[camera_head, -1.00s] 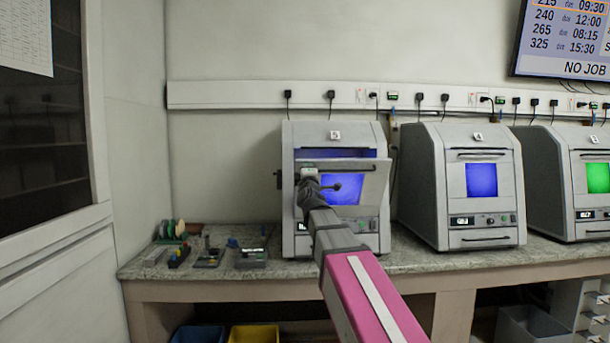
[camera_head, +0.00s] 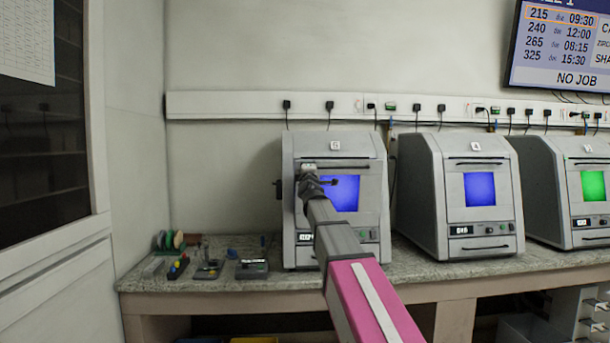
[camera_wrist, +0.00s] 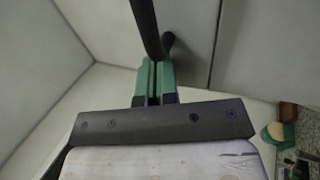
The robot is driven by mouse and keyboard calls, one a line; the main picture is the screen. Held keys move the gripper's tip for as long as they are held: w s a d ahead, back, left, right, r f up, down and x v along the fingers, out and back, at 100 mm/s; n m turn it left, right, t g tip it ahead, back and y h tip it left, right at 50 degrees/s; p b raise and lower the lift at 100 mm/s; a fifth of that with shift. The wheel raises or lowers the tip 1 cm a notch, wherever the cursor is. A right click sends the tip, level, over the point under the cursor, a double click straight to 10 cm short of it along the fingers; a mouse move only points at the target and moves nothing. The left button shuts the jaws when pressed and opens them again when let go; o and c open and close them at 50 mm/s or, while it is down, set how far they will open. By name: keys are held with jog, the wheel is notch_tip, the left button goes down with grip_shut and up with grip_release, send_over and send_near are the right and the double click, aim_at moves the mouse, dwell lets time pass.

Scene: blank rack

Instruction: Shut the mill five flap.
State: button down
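Mill five (camera_head: 290,195) is the leftmost grey machine on the bench, with a 5 label at its top. Its flap (camera_head: 370,195), with a blue window and a dark bar handle (camera_head: 350,168), now looks flush with the front. My gripper (camera_head: 309,168) is at the left end of the handle, and my arm covers the flap's lower left. In the wrist view my gripper's green fingers (camera_wrist: 154,68) are together, with only a thin dark slit between them. The dark handle bar (camera_wrist: 145,22) runs just past the fingertips. I cannot tell whether they touch it.
Mill four (camera_head: 430,200) and another mill (camera_head: 545,195) stand to the right with flaps shut. Small tools and a tray (camera_head: 251,268) lie on the bench (camera_head: 190,283) at left. A dark-windowed cabinet (camera_head: 45,150) stands at far left.

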jog(key=w, duration=1)
jog(key=shift+w+r, duration=0.15)
jog(key=shift+r, duration=0.2)
